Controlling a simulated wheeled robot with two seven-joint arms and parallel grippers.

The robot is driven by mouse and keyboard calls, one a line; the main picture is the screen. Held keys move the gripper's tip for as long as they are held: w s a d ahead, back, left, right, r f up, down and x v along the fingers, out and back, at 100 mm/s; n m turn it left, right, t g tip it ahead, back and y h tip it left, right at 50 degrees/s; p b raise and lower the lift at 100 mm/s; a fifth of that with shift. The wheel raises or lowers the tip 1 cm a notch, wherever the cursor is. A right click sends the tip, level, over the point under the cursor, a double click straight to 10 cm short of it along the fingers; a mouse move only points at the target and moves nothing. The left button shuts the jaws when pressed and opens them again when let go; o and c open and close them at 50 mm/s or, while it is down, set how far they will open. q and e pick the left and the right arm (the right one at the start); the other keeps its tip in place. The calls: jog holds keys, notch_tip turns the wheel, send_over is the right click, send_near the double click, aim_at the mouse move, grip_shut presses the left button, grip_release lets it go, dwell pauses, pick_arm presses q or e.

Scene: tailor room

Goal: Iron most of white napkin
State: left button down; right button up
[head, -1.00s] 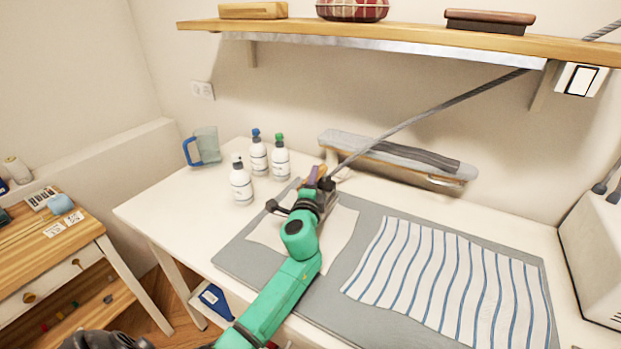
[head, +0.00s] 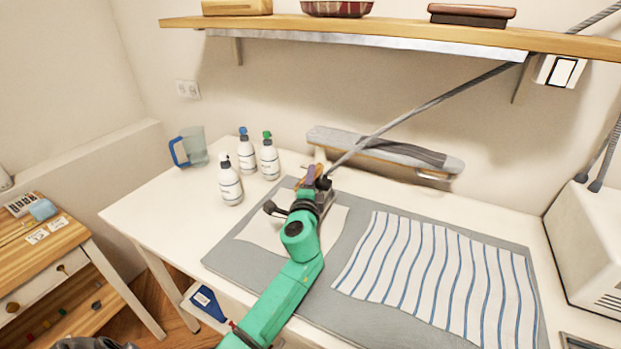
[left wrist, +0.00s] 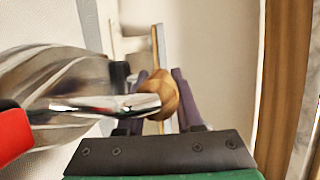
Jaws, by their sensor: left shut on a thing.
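The white napkin (head: 262,233) lies on the left part of the grey ironing mat (head: 226,262). My left gripper (head: 311,180) is over the napkin's far right part and is shut on the iron. In the left wrist view my left gripper (left wrist: 160,95) has its purple fingers around the iron's wooden handle (left wrist: 158,92). The iron's shiny metal body (left wrist: 90,105) shows beside it. In the head view my arm hides most of the iron and part of the napkin. I cannot tell whether the iron touches the cloth. My right gripper is not in view.
A striped cloth (head: 440,270) covers the mat's right part. Several bottles (head: 230,182) and a blue-handled jug (head: 189,148) stand at the back left. A sleeve board (head: 380,150) stands behind. A grey cord (head: 430,104) runs up to the right, below the shelf (head: 400,37).

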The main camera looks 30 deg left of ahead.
pick_arm(q)
jog(key=d+b, duration=0.2)
jog(key=d, duration=0.7)
jog(key=shift+w+r, duration=0.15)
jog(key=shift+r, duration=0.05)
dwell(1.3)
jog(key=shift+d+r, duration=0.1)
notch_tip(320, 180, up, 7)
jog(key=p, duration=0.6)
dwell(0.3)
dwell(0.4)
